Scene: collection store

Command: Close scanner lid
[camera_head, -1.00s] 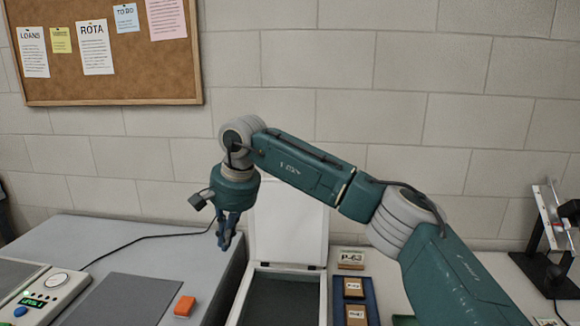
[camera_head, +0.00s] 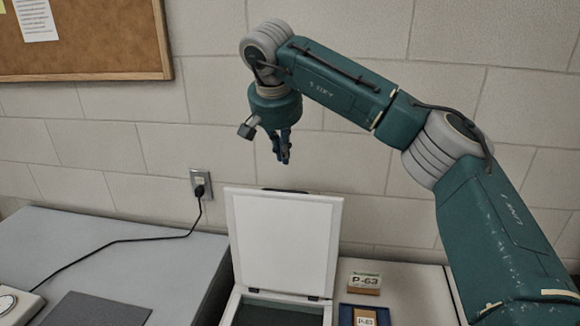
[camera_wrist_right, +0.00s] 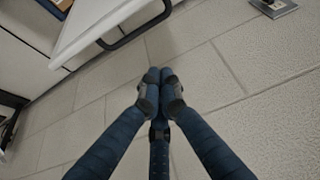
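The scanner (camera_head: 270,312) stands on the counter with its white lid (camera_head: 284,243) raised nearly upright in the head view. A dark handle (camera_head: 285,190) sits at the lid's top edge. My right gripper (camera_head: 284,158) hangs above the lid's top edge, apart from it, with its fingers pointing down. In the right wrist view the gripper's fingers (camera_wrist_right: 160,76) are together with nothing between them; the lid's edge (camera_wrist_right: 95,25) and its dark handle (camera_wrist_right: 137,32) show at upper left. My left gripper is not in view.
A grey table (camera_head: 120,248) is at left. A plug and cable (camera_head: 199,190) hang at the wall behind. The corkboard (camera_head: 90,45) is on the wall.

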